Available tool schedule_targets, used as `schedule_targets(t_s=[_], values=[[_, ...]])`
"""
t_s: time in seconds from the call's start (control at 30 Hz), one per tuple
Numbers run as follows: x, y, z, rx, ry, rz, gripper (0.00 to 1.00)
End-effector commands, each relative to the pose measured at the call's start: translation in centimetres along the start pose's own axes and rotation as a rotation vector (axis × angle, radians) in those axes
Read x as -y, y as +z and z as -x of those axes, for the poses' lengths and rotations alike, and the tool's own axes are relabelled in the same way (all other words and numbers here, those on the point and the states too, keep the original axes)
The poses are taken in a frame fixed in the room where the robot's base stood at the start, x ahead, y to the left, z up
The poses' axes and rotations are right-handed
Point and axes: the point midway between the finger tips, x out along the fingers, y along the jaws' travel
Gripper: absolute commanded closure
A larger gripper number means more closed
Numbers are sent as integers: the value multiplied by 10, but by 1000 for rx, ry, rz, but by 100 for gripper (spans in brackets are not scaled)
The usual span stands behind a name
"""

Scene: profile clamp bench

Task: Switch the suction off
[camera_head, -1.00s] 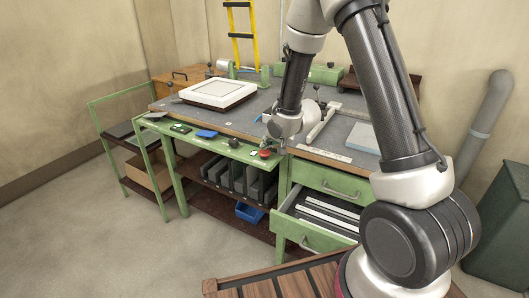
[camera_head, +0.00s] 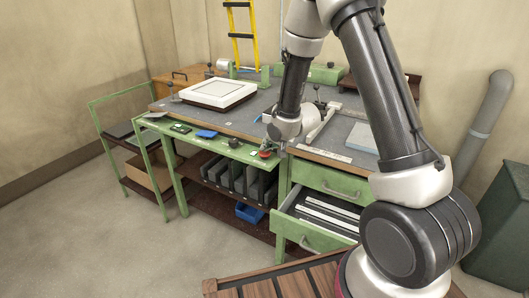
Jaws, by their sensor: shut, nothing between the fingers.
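A green control ledge (camera_head: 215,146) runs along the front of the bench. On it are a red button (camera_head: 265,155), a black knob (camera_head: 234,143), a blue piece (camera_head: 206,134) and a small dark-and-green piece (camera_head: 180,128). Which of these controls the suction I cannot tell from the picture.
A white framed block (camera_head: 218,91) sits on the grey bench top. A light blue slab (camera_head: 362,137) lies at right. A green drawer (camera_head: 313,226) stands open below, with pale strips inside. A green cart (camera_head: 115,130) stands at left; the floor in front is clear.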

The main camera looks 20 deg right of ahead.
Motion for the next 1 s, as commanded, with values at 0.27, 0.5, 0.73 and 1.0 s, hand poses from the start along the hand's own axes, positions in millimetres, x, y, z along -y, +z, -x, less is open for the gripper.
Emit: schedule_targets(t_s=[0.27, 0.5, 0.73, 1.0], values=[[-1, 1, -1, 1, 0, 0, 100], [5, -4, 6, 0, -1, 1, 100], [5, -5, 7, 1, 0, 0, 100], [14, -14, 18, -2, -2, 0, 100]])
